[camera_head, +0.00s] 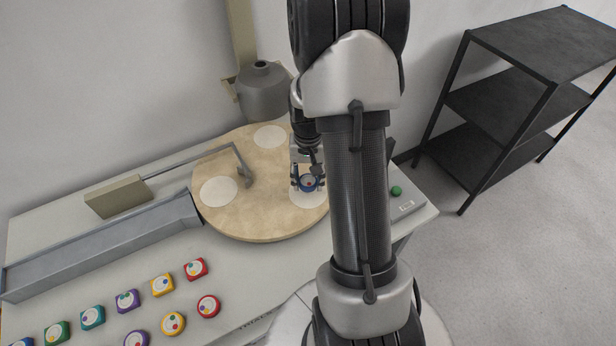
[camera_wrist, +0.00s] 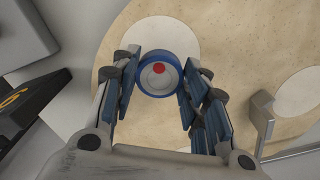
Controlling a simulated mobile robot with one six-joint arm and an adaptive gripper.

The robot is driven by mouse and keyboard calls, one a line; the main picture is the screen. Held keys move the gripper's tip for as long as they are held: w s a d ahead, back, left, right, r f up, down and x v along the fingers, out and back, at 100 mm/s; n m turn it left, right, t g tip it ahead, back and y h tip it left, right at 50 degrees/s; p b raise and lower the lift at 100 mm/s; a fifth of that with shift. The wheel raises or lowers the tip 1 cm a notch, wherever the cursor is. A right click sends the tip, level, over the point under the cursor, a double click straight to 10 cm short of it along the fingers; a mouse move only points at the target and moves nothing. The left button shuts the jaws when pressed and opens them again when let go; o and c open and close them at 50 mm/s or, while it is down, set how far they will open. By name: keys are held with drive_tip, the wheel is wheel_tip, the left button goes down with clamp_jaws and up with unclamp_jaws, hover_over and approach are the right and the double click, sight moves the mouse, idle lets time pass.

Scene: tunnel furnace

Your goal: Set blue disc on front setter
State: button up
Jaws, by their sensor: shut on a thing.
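The blue disc (camera_wrist: 176,60) has a pale top with a red dot. My gripper (camera_wrist: 159,78) is shut on it, with one finger on each side. In the head view the disc (camera_head: 308,188) shows between my fingertips, over a white round setter (camera_head: 306,198) on the tan round turntable (camera_head: 262,231). In the wrist view that white setter (camera_wrist: 150,34) shows beneath and beyond the disc. I cannot tell whether the disc touches it. Two other white setters show on the turntable, one at the left (camera_head: 219,191) and one at the back (camera_head: 269,136).
A bent metal arm (camera_head: 243,170) reaches over the turntable. A grey chute (camera_head: 100,248) lies at the left. Several coloured pieces (camera_head: 162,285) stand in rows in front. A box with a green button (camera_head: 396,190) is at the right. A black shelf (camera_head: 520,90) stands beyond.

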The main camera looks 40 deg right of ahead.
drive_tip(key=shift+f+b, duration=0.9)
drive_tip(key=shift+f, duration=0.45)
drive_tip(key=shift+f, duration=0.4)
drive_tip(key=o, duration=1.2)
drive_tip(key=shift+r, duration=0.15)
wheel_tip(320, 180, up, 12)
drive_tip(key=shift+f, duration=0.1)
